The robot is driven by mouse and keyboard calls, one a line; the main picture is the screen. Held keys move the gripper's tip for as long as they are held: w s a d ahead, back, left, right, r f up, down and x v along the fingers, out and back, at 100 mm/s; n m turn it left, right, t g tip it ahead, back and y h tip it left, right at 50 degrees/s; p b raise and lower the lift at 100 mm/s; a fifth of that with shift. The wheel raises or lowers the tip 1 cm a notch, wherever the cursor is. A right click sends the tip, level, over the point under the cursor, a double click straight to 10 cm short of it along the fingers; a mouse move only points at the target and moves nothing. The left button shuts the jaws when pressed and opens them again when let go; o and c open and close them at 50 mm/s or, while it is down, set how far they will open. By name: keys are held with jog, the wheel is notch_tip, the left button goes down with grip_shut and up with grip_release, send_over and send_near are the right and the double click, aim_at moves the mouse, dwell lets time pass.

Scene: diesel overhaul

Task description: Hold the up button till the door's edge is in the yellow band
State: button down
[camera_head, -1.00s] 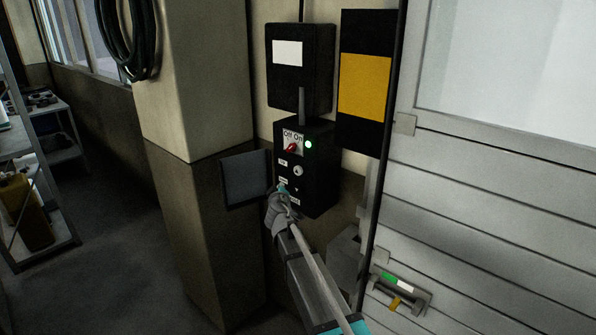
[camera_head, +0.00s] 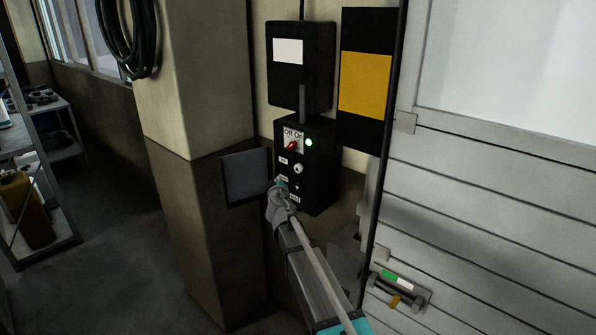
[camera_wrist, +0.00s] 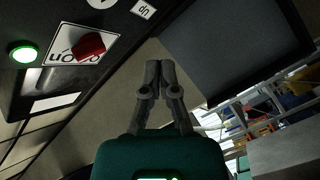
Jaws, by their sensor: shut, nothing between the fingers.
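The black control box (camera_head: 308,165) hangs on the wall with a red Off/On switch (camera_head: 292,145), a lit green lamp (camera_head: 309,142) and a pale round button (camera_head: 298,169) near the upper label. The wrist view shows the "Up" label (camera_wrist: 143,9), upside down, and part of a round button (camera_wrist: 101,2) at the top edge. My gripper (camera_head: 281,184) is shut and empty at the box's lower left; its fingertips (camera_wrist: 158,66) look apart from the up button. The yellow band (camera_head: 365,84) is on a black board beside the grey panelled door (camera_head: 480,210). I cannot make out which door edge lines up with it.
A dark box with a white label (camera_head: 288,51) hangs above the control box. A dark grey plate (camera_head: 246,177) sticks out left of it, close to my gripper. A handle (camera_head: 400,288) is low on the door. Shelving (camera_head: 45,215) stands far left, with open floor between.

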aim_at(299, 169)
jog(key=w+d, duration=0.4)
jog(key=w, duration=0.1)
jog(key=shift+w+d, duration=0.15)
jog(key=shift+w, duration=0.1)
jog(key=shift+w+d, duration=0.1)
jog(key=shift+w, duration=0.05)
dwell(1.5)
jog(key=shift+w+d, duration=0.2)
jog(key=shift+w, duration=0.05)
